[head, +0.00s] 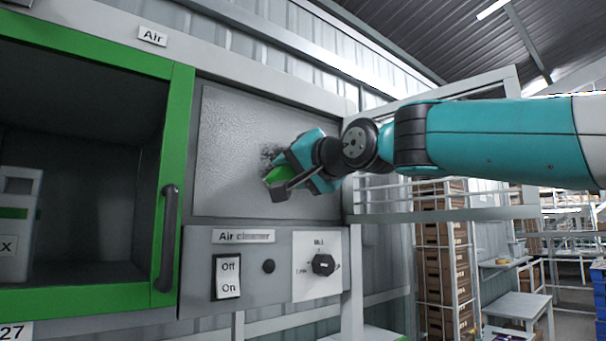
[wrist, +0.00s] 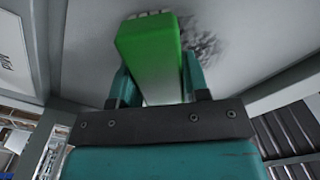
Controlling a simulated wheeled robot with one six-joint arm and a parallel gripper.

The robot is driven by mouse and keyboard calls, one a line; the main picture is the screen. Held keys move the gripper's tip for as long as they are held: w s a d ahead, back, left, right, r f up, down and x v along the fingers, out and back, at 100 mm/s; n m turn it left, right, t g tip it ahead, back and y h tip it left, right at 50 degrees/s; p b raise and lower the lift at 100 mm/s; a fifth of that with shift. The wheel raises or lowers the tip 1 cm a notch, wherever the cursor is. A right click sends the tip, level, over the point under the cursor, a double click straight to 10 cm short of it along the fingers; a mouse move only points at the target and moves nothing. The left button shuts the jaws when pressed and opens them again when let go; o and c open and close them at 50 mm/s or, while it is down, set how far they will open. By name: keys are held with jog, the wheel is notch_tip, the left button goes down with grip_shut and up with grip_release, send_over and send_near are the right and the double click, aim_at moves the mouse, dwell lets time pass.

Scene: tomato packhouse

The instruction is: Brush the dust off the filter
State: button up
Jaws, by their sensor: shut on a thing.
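The filter (head: 232,140) is a grey, rough panel set in the air cleaner's frame, left of centre in the head view. A dark dust patch (head: 270,152) lies on its right part, partly hidden by my gripper; it also shows in the wrist view (wrist: 208,45). My gripper (head: 290,180) is shut on a green-handled brush (wrist: 150,52), in front of the filter's lower right part. In the wrist view, pale bristles show at the brush's far end, at or very near the filter; I cannot tell if they touch. The rest of the filter looks pale.
Below the filter is a control panel with an Off/On switch (head: 228,277) and a black knob (head: 323,264). On the left is a green-framed cabinet (head: 178,150) with a dark handle (head: 168,238). A grey open frame (head: 440,216) stands right of the filter, around my arm.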

aim_at(261, 152)
jog(key=shift+s+a+b, duration=0.15)
jog(key=shift+s+a, duration=0.5)
jog(key=shift+a, duration=0.35)
jog(key=shift+s+a+b, duration=0.15)
jog(key=shift+s+a, duration=0.5)
jog(key=shift+a, duration=0.3)
jog(key=shift+r+p, duration=0.7)
jog(key=shift+r, duration=0.15)
jog(key=shift+w+d+f, duration=0.1)
jog(key=shift+w+d, duration=0.6)
jog(key=shift+d, duration=0.4)
jog(key=shift+w+d+r, duration=0.1)
jog(key=shift+w+d, duration=0.65)
jog(key=shift+d, duration=0.3)
jog(key=shift+w+d+f, duration=0.1)
jog(key=shift+w+d, duration=0.6)
jog(key=shift+d, duration=0.4)
jog(key=shift+w+d+r+p, duration=0.3)
jog(key=shift+d+r+p, duration=0.15)
jog(key=shift+r+p, duration=0.25)
jog(key=shift+s+a+b, duration=0.25)
jog(key=shift+s+a, duration=0.6)
jog(key=shift+a, duration=0.4)
jog(key=shift+s+a+b, duration=0.25)
jog(key=shift+s+a, duration=0.55)
jog(key=shift+a, duration=0.4)
jog(key=shift+s+a+b, duration=0.25)
jog(key=shift+s+a, duration=0.6)
jog(key=shift+a, duration=0.4)
